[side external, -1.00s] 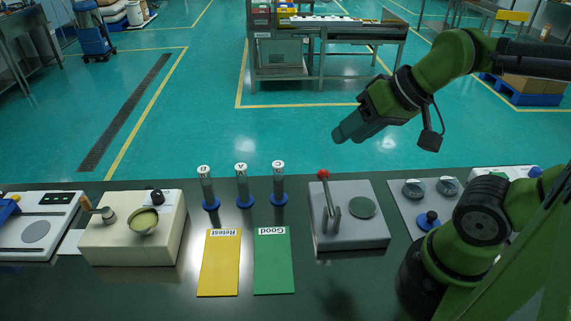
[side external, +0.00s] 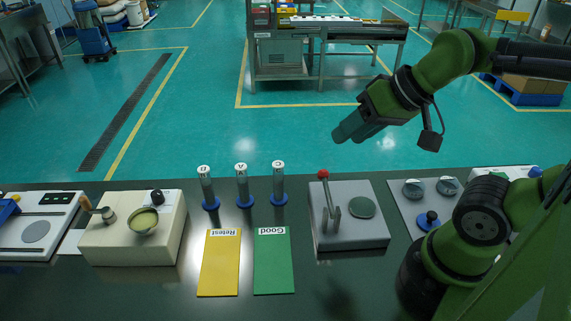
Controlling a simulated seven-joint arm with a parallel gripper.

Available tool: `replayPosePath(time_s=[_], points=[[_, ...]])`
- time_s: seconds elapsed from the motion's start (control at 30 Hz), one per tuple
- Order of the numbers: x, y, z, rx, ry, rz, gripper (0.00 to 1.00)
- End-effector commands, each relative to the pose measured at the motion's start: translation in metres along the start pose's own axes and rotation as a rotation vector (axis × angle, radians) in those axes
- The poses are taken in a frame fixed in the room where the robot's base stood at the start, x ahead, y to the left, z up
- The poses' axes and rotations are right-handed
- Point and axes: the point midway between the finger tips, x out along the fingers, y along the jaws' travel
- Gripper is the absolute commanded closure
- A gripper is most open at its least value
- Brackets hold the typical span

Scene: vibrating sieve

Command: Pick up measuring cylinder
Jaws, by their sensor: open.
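Three measuring cylinders stand upright in a row on the dark table, each with a blue base and a white lettered top. The left one (side external: 207,188) reads B, the middle one (side external: 242,186) reads A and the right one (side external: 279,184) reads C. My gripper (side external: 340,136) is raised in the air to the right of the cylinders, pointing down and left. It is open and apart from everything, with nothing seen in it.
A yellow Retest mat (side external: 219,263) and a green Good mat (side external: 273,262) lie in front of the cylinders. A beige block (side external: 105,243) with a bowl stands left. A grey device (side external: 340,228) with a red-knobbed lever stands right. A panel with dials (side external: 413,212) lies farther right.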

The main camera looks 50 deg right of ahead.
Motion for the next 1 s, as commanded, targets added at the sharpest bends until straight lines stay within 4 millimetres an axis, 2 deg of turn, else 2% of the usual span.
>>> replayPosePath(time_s=[0.17, 0.27, 0.57, 0.67, 0.77, 1.0], points=[[0.000, 0.000, 0.000, 0.000, 0.000, 0.000, 0.56], [0.000, 0.000, 0.000, 0.000, 0.000, 0.000, 0.43], [0.003, 0.001, 0.001, 0.003, -0.013, 0.006, 0.43], [0.014, 0.002, 0.000, 0.005, -0.057, 0.028, 0.43], [0.031, -0.004, -0.011, -0.026, -0.115, 0.056, 0.43], [0.095, -0.036, -0.057, -0.335, -0.263, 0.061, 0.43]])
